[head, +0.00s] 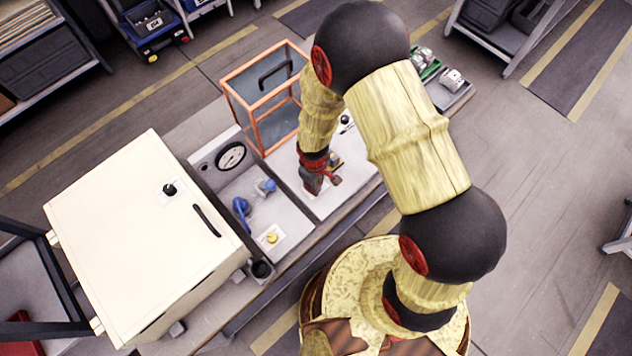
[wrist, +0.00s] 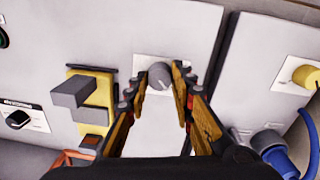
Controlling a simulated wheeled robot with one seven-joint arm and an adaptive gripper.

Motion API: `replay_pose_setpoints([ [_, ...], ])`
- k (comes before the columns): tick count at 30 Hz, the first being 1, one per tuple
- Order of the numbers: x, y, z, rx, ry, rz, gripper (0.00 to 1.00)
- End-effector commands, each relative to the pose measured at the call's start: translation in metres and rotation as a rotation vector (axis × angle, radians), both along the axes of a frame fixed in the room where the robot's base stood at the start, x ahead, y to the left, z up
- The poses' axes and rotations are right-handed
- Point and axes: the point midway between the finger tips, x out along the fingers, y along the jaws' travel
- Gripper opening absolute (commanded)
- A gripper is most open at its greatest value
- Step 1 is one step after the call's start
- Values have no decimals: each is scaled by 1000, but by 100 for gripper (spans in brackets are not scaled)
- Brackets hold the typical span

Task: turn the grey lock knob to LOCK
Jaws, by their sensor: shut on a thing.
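The grey lock knob (wrist: 160,75) sits on a small white plate on a light grey panel in the wrist view. My gripper (wrist: 158,70) has one fingertip on each side of the knob and is shut on it. A pale pointer line shows faintly on the knob, but I cannot read its setting or any LOCK lettering. In the head view my gripper (head: 314,186) reaches down onto the light panel (head: 345,195) at the centre, and my gripper and arm hide the knob.
A yellow-and-grey latch block (wrist: 90,95) stands left of my gripper; a black knob (wrist: 17,119) is farther left. A second panel to the right holds a yellow knob (wrist: 305,76) and a blue fitting (wrist: 272,147). An orange-framed clear box (head: 262,100) stands behind; a white cabinet (head: 130,240) is left.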

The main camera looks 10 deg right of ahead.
Motion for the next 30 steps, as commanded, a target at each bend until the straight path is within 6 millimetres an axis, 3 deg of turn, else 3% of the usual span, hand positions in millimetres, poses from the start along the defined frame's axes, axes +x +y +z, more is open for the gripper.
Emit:
replay_pose_setpoints([
  [18, 1, 0, 0, 1, -3, 41, 0],
  [19, 1, 1, 0, 1, -3, 41, 25],
  [30, 0, 0, 0, 1, -1, 40, 43],
])
